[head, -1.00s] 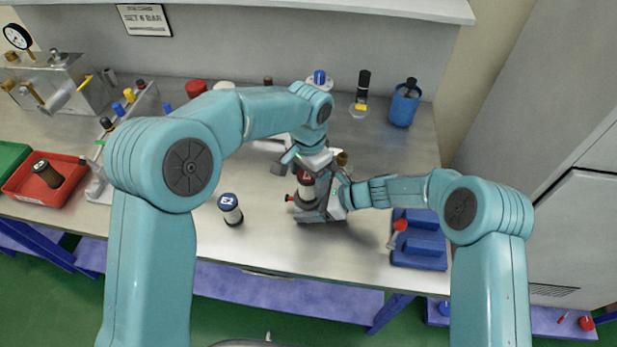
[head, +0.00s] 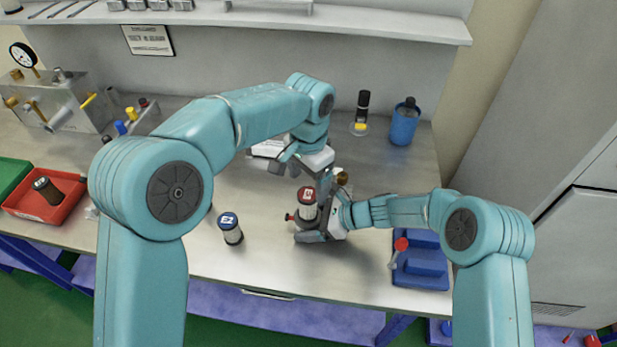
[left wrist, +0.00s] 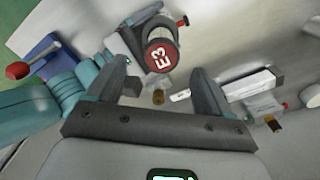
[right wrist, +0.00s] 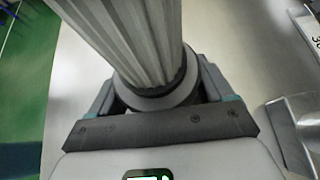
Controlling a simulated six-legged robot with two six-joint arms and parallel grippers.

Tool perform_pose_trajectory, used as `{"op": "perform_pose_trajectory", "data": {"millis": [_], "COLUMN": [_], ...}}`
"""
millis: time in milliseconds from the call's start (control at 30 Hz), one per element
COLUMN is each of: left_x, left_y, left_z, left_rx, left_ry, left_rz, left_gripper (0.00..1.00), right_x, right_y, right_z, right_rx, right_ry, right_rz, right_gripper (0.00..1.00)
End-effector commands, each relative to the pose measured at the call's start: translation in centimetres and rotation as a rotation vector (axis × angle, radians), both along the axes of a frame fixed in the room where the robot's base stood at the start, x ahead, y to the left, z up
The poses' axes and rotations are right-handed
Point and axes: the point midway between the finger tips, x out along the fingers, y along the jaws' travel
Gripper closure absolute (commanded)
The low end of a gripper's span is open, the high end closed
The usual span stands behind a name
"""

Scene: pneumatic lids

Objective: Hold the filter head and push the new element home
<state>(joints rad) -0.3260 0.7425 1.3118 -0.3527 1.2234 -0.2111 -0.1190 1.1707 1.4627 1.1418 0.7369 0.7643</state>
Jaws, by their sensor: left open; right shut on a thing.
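The element marked E3 (head: 307,195), with a red cap, stands upright at the bench's middle; it also shows in the left wrist view (left wrist: 161,57). A small red knob (head: 290,216) sticks out low beside it. My right gripper (head: 318,225) is shut low around its base, on the dark ring of what looks like the filter head (right wrist: 155,98), below the pale pleats (right wrist: 125,40). How deep the element sits is hidden. My left gripper (head: 303,173) is open and empty, above and behind the cap, apart from it.
A blue-capped element (head: 230,228) stands to the left. A blue block (head: 420,270) with a red-knobbed tool (head: 400,245) is at right. A red tray (head: 62,207) is at far left. A blue cup (head: 404,125) stands at the back. Bare bench lies in front.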

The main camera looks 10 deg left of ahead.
Motion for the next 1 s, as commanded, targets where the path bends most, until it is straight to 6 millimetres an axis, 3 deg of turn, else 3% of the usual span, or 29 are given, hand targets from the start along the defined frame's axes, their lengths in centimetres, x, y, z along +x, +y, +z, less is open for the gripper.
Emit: {"op": "perform_pose_trajectory", "data": {"millis": [167,600,767,1000], "left_x": [0.1,0.0,0.0,-0.1], "left_y": [0.0,-0.1,0.0,0.0], "left_z": [1.5,10.6,11.9,12.0], "left_rx": [0.000,-0.001,-0.001,0.001], "left_ry": [-0.004,-0.003,-0.001,0.001], "left_rz": [0.000,0.000,0.000,0.000], "left_gripper": [0.20,0.20,0.20,0.20], "right_x": [0.0,0.0,0.0,0.0], "right_y": [0.0,0.0,0.0,0.0], "right_z": [-0.1,-0.1,-0.1,-0.1], "right_rx": [-0.002,-0.001,-0.001,-0.001], "right_ry": [0.001,0.001,0.000,0.000], "right_rz": [0.000,-0.001,0.000,-0.001], "right_gripper": [0.46,0.46,0.46,0.46]}}
